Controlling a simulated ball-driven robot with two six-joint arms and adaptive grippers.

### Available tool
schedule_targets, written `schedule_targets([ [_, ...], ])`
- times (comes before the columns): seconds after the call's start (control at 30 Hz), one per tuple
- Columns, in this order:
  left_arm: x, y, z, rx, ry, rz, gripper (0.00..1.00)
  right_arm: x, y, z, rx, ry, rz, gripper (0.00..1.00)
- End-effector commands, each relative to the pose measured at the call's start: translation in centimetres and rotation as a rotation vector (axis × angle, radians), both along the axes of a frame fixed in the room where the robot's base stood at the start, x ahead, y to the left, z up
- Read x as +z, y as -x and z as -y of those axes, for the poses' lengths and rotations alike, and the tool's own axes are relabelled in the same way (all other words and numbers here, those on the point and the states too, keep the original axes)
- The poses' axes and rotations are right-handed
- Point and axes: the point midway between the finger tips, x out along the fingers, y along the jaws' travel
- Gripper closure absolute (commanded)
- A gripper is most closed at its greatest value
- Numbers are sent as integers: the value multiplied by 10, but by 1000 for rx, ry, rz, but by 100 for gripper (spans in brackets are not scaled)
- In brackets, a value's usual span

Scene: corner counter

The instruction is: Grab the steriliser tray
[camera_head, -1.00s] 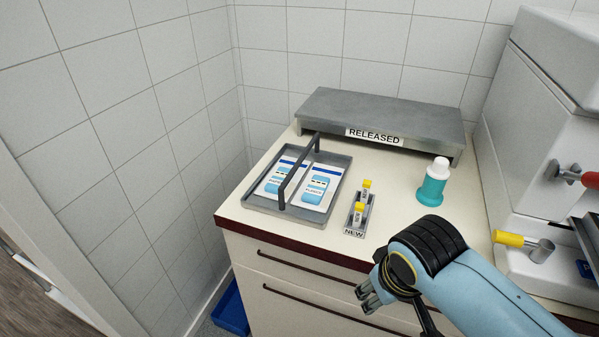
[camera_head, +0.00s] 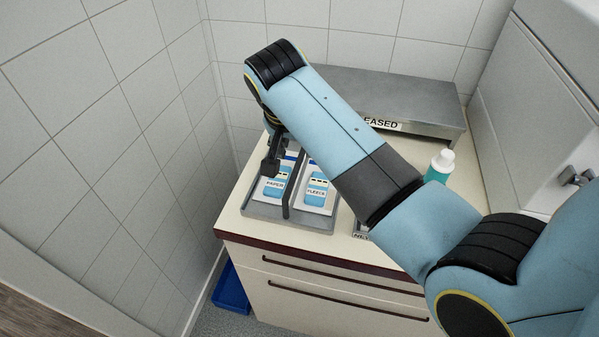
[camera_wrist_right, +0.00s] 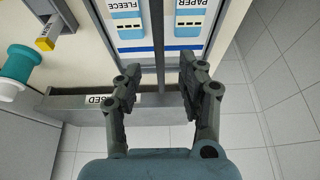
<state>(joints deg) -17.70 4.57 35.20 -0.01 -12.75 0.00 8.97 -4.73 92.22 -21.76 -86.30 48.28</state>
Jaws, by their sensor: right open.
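The steriliser tray (camera_head: 268,212) is a shallow grey tray on the counter's left corner. It holds a PAPER pack (camera_head: 275,187) and a FLEECE pack (camera_head: 316,190). A dark bar handle (camera_head: 289,188) stands up across its middle, between the packs. My right gripper (camera_head: 271,163) points down over the back part of the tray. In the right wrist view its fingers (camera_wrist_right: 157,74) are open and empty, with the handle bar (camera_wrist_right: 158,30) running between them in the picture. I cannot tell how far above the bar they are. My left gripper is not in view.
A grey raised shelf (camera_head: 430,95) labelled RELEASED stands behind, partly hidden by my right arm. A teal bottle (camera_head: 438,170) stands at right. The small rack's NEW label (camera_head: 360,235) barely shows. Tiled walls border the counter's left and back. A blue bin (camera_head: 230,290) is on the floor.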

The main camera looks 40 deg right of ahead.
Motion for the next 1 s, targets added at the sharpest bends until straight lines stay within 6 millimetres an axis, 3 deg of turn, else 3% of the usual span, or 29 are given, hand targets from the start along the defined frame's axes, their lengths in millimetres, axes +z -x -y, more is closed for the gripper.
schedule_targets([
  [0.17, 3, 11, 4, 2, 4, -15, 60, -12, -4, 7, 1, 1, 0, 60],
  [0.43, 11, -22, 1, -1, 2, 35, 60, -46, -14, 23, 2, -1, -1, 60],
  [0.7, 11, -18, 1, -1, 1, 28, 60, -52, -15, 24, 1, -2, 2, 60],
  [1.0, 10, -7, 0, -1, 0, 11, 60, -51, -15, 24, 2, -2, 2, 96],
])
